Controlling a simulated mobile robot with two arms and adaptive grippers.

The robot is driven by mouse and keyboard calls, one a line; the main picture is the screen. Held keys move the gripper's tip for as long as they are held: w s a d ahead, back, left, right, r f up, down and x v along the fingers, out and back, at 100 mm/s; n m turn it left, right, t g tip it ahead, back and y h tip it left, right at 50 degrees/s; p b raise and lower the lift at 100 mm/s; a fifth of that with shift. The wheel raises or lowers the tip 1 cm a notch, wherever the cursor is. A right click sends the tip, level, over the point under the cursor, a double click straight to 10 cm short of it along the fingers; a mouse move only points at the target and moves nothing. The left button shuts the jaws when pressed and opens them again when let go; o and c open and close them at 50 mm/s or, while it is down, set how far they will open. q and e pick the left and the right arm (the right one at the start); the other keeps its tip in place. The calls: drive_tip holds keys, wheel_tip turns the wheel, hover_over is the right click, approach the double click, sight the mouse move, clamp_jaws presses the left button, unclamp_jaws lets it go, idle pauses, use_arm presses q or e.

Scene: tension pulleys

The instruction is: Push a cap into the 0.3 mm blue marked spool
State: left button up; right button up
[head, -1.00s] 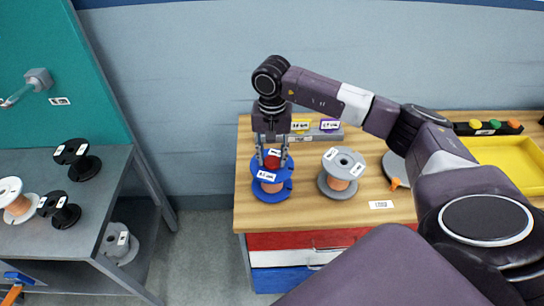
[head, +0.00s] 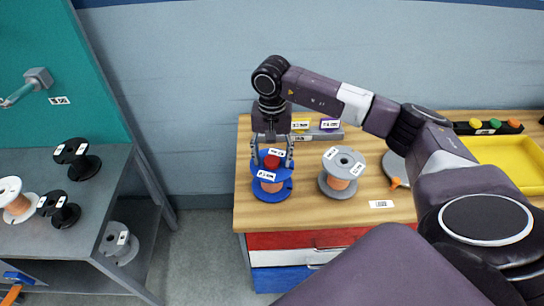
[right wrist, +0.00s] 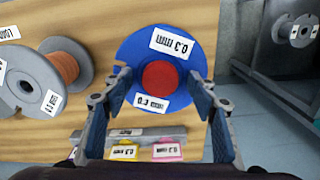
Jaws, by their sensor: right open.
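The blue spool (head: 270,192) with copper wire stands upright on the wooden bench. In the right wrist view its blue top flange (right wrist: 140,58) carries 0.3 mm labels. A round red cap (right wrist: 160,76) sits at the centre of that flange and also shows in the head view (head: 271,161). I cannot tell how deep it sits. My right gripper (head: 273,166) points down over the spool. Its fingers are open on either side of the cap, apart from it, in the right wrist view (right wrist: 158,79). My left gripper is not in view.
A grey spool (head: 341,176) stands right of the blue one. A grey holder (head: 325,135) with yellow and purple labelled pieces lies behind. A yellow tray (head: 515,155) and a black cap rack (head: 488,128) are farther right. Black spools (head: 84,164) stand on the left table.

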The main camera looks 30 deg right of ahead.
wheel_tip(320, 180, up, 12)
idle(0.4)
idle(0.3)
